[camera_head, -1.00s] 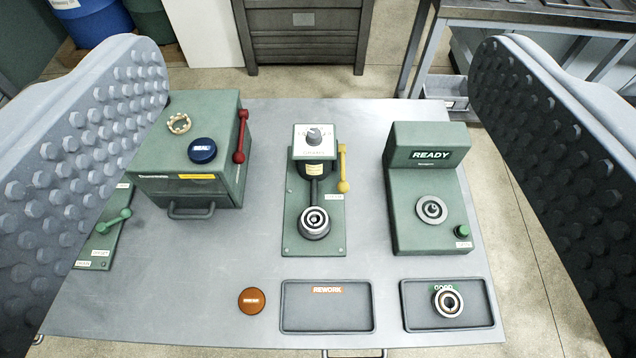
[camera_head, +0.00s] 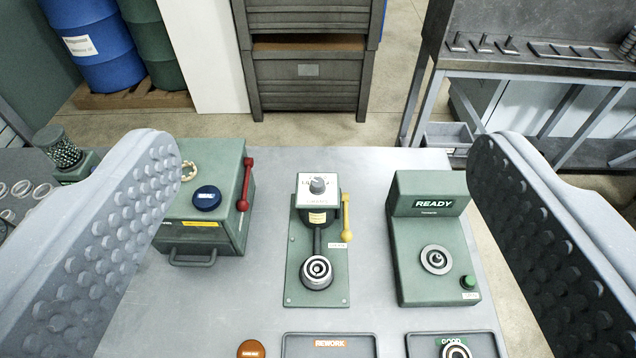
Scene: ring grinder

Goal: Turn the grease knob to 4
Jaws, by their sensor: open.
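The grease knob (camera_head: 317,185) is a small grey dial on the white-topped head of the green grease station in the middle of the table. Its scale markings are too small to read, so I cannot tell its setting. A yellow lever (camera_head: 346,218) stands at the right side of that station, and a ring-shaped bearing (camera_head: 317,269) sits on its lower seat. My gripper (camera_head: 318,205) is open and empty. Its two studded fingers flank the view at left and right, well apart, and the knob lies between them in the picture, farther away and untouched.
Left is a green box with a blue SEAL button (camera_head: 207,198) and red lever (camera_head: 245,186). Right is a green unit with a READY display (camera_head: 433,204). REWORK (camera_head: 329,351) and GOOD trays lie in front, beside an orange button (camera_head: 251,349). Bare table separates the stations.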

